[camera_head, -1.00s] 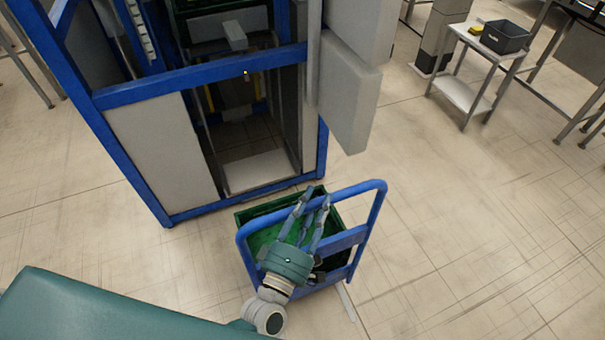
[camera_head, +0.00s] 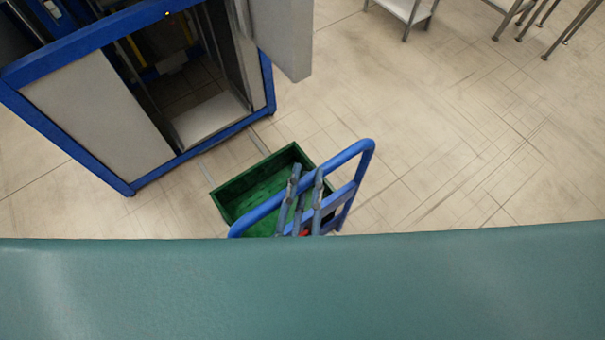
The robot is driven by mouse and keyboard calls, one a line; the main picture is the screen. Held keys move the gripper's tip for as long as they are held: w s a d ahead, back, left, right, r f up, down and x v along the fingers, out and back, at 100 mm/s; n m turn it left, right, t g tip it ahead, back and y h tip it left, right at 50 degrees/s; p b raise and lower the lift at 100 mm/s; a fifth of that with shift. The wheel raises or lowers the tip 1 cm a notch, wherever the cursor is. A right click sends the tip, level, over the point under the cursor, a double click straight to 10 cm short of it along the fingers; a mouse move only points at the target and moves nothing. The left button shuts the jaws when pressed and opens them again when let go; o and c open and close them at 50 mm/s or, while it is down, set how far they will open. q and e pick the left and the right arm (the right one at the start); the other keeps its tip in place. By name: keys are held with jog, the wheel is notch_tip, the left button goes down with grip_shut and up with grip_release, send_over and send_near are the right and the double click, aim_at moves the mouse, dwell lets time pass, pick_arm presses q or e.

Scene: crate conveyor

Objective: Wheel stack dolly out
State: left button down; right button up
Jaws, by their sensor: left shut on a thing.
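The stack dolly has a blue tubular handle frame (camera_head: 364,163) and stands on the floor in the lower middle of the head view. A green crate (camera_head: 254,187) sits on it, on the far side of the handle. My left gripper (camera_head: 306,176) reaches over the handle's top bar, its fingers shut on the bar. The teal edge of my own body hides the gripper's base, my arm and the dolly's lower part. My right gripper is not in view.
A blue-framed machine (camera_head: 97,120) with grey panels and an open bay stands at upper left, close beyond the dolly. A grey door panel (camera_head: 284,38) juts from it. A small white table (camera_head: 407,8) stands at the top. The floor (camera_head: 480,140) on the right is clear.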

pick_arm(q)
jog(key=shift+f, duration=0.1)
jog(key=c, duration=1.3)
grip_release()
jog(key=v, duration=0.7)
jog(key=shift+s, duration=0.25)
jog(key=shift+a, duration=0.1)
